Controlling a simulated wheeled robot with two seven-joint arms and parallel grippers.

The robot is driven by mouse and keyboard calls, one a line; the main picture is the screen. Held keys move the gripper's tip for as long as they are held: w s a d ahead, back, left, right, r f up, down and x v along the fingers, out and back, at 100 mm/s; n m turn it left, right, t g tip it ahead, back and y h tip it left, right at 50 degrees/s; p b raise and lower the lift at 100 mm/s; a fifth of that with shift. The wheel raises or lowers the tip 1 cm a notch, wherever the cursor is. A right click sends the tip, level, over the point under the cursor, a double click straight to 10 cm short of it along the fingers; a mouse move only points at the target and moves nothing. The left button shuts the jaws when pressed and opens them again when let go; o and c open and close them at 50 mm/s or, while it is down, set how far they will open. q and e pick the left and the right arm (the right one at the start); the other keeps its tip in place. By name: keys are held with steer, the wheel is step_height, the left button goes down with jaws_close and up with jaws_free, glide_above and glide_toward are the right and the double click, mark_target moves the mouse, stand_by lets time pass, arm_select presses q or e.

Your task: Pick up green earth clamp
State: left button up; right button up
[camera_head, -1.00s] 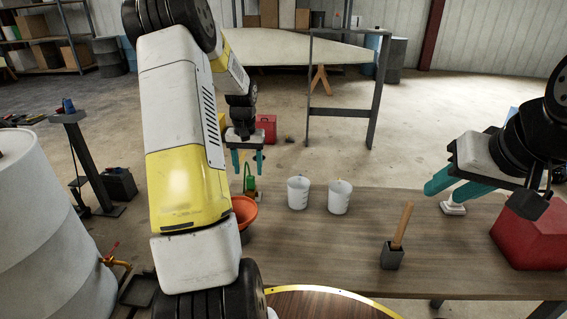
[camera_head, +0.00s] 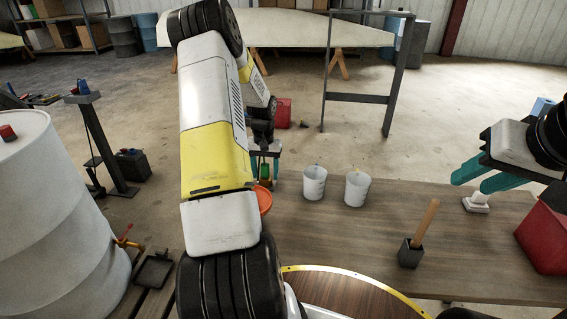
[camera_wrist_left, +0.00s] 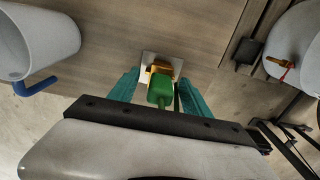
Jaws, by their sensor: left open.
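The green earth clamp (camera_wrist_left: 160,92) has a green handle and a yellow-orange part on a pale metal plate. It stands at the table's left end in the left wrist view. In the head view it is a small green shape (camera_head: 265,171), partly hidden by my gripper. My left gripper (camera_head: 265,170) is open, with one teal finger on each side of the clamp. In the left wrist view the gripper (camera_wrist_left: 160,98) shows gaps between its fingers and the clamp. My right gripper (camera_head: 484,178) is open and empty above the table's right side.
A wooden handle in a dark block (camera_head: 411,253), a white item (camera_head: 476,203) and a red box (camera_head: 544,238) are farther right. A white barrel (camera_head: 55,220) stands left.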

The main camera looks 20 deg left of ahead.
arm_select(q)
jaws_close()
steer(key=shift+r, duration=0.1)
step_height(320, 180, up, 14)
stand_by(1.1)
steer(key=shift+d, duration=0.1)
